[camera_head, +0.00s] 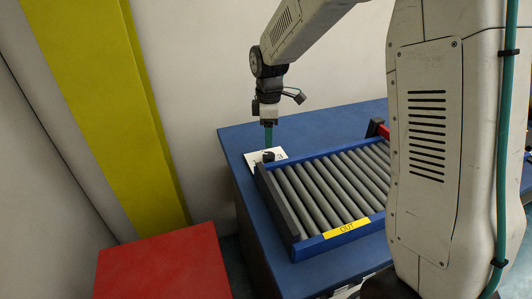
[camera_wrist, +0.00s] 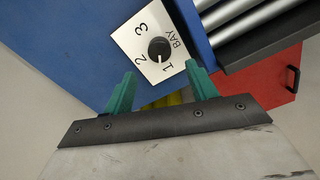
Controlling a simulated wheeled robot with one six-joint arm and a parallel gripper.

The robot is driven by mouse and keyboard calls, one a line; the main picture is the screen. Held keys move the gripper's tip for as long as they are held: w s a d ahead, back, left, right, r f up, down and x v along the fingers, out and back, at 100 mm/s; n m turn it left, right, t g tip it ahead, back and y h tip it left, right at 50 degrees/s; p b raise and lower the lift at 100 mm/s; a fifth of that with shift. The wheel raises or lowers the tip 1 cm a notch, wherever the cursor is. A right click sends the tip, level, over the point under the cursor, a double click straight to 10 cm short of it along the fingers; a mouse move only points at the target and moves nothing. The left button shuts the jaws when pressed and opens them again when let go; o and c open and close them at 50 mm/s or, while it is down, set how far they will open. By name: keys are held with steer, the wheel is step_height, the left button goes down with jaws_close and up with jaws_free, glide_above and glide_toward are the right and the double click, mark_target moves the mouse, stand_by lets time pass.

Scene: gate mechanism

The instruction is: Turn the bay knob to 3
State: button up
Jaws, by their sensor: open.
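The bay knob (camera_wrist: 159,48) is a round black knob on a white plate (camera_wrist: 148,70) marked BAY, with the numbers 1, 2 and 3. A small pale mark on the knob appears to point towards the 1. My gripper (camera_wrist: 161,76) is open and empty, its two green fingers apart and pointing towards the knob. In the head view my gripper (camera_head: 269,138) is just above the dark knob (camera_head: 268,156) and the white plate (camera_head: 281,153). Whether a finger touches the knob cannot be told.
The plate lies on a blue table (camera_head: 233,140) beside a roller conveyor (camera_head: 325,190) with a blue frame and a yellow OUT label (camera_head: 346,227). A red box (camera_head: 165,265) stands at the lower left. A yellow column (camera_head: 110,110) is against the wall.

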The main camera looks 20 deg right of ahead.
mark_target(269, 155)
steer(key=shift+d+f, duration=0.15)
steer(key=shift+f, duration=0.05)
step_height(269, 155, down, 8)
steer(key=shift+r, duration=0.25)
steer(key=c, duration=1)
